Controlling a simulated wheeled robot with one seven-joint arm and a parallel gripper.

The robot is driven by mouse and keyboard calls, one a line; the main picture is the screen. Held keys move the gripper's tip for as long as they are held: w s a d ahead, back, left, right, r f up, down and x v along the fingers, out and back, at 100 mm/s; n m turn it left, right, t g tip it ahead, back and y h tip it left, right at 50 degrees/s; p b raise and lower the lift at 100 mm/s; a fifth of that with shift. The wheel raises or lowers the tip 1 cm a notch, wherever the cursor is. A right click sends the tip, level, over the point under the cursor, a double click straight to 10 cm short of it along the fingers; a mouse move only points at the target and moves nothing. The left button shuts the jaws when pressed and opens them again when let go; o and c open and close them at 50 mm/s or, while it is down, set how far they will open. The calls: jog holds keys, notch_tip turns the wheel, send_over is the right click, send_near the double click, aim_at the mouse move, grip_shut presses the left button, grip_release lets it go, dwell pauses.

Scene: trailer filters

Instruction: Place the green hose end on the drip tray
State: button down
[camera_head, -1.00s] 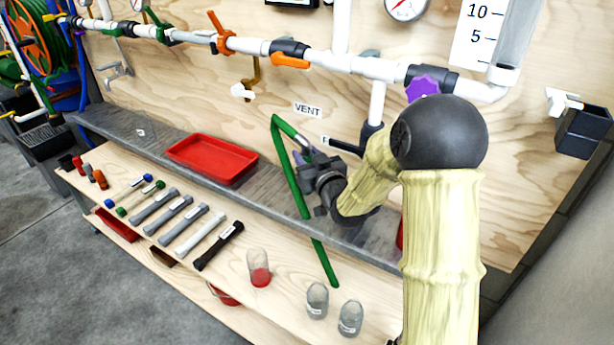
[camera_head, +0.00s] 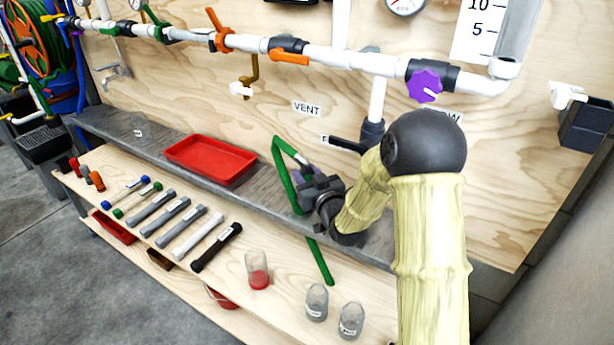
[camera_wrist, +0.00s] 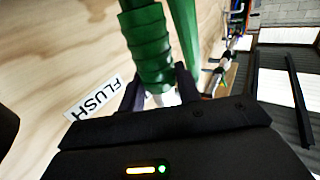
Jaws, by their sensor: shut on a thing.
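The green hose (camera_head: 287,172) is bent at its top, and a lower length hangs in front of the grey shelf. My gripper (camera_head: 303,182) is shut on the hose end, above the shelf and to the right of the tray. In the wrist view the ribbed green hose end (camera_wrist: 148,50) sits between the fingers of my gripper (camera_wrist: 162,92), with a pale tip showing. The red drip tray (camera_head: 210,160) lies on the grey shelf and looks empty. My arm hides the right part of the shelf.
The grey shelf (camera_head: 130,138) is clear left of the tray. The wooden bench (camera_head: 290,290) below holds several tools and clear cups. White pipes with valves run along the plywood wall. A FLUSH label (camera_wrist: 95,98) shows on the wall in the wrist view.

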jog(key=shift+w+a+f, duration=0.1)
jog(key=shift+f, duration=0.1)
jog(key=c, duration=1)
grip_release()
jog(key=shift+a, duration=0.1)
jog(key=shift+r, duration=0.1)
jog(key=shift+r, duration=0.15)
jog(key=v, duration=1.2)
jog(key=shift+p, duration=0.3)
